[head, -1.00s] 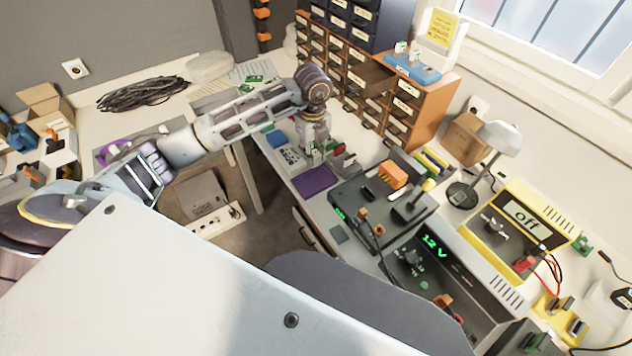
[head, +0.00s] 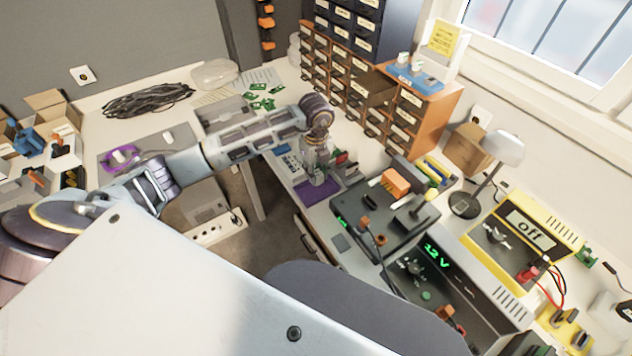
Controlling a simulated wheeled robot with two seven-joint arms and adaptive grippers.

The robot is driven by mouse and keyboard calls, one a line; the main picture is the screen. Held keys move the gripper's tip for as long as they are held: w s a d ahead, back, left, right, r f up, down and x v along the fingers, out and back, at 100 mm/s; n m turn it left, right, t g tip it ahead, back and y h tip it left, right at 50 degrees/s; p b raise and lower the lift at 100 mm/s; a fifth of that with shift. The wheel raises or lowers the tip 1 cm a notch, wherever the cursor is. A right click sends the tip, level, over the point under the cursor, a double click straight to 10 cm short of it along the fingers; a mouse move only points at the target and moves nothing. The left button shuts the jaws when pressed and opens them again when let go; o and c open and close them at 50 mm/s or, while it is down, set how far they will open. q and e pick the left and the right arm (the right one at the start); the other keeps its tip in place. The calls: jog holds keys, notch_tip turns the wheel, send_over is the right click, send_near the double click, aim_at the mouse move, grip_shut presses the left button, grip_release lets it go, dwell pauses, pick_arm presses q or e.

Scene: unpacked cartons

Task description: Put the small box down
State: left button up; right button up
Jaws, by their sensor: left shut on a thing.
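My left gripper (head: 317,176) points down at the end of my left arm, low over the purple mat (head: 309,195) on the bench. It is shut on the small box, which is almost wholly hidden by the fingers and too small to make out. I cannot tell whether the box touches the mat. The left part of the mat shows bare. My right gripper is not in view.
A blue-and-white device (head: 287,163) lies behind left. The drawer cabinet (head: 433,118) stands at the back. A 12 V supply (head: 450,275) is nearer.

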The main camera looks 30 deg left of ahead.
aim_at(316, 189)
pick_arm(q)
jog(key=shift+f, duration=2.45)
jog(key=shift+f, duration=0.2)
jog(key=o, duration=1)
jog(key=shift+r, duration=0.2)
